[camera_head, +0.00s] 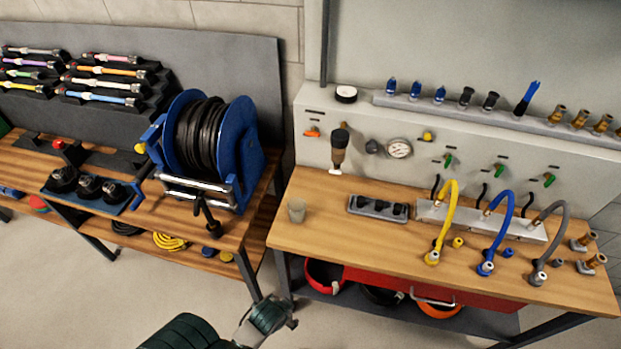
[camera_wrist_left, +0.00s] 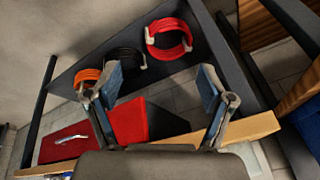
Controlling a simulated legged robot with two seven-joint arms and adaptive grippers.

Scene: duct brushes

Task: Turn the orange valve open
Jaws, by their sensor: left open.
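The orange valve (camera_head: 312,133) is a small orange handle at the left end of the pale panel behind the right workbench. It is not seen in the left wrist view. My left gripper (camera_head: 289,311) is low in front of the workbench's left front corner, well below and in front of the valve, touching nothing that I can make out. In the left wrist view my left gripper (camera_wrist_left: 161,80) has its two fingers wide apart with nothing between them. My right gripper is in neither view.
A gauge (camera_head: 399,148) and green-handled valves sit further right. A blue hose reel (camera_head: 215,140) stands left. A red coil (camera_wrist_left: 168,38) lies below.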

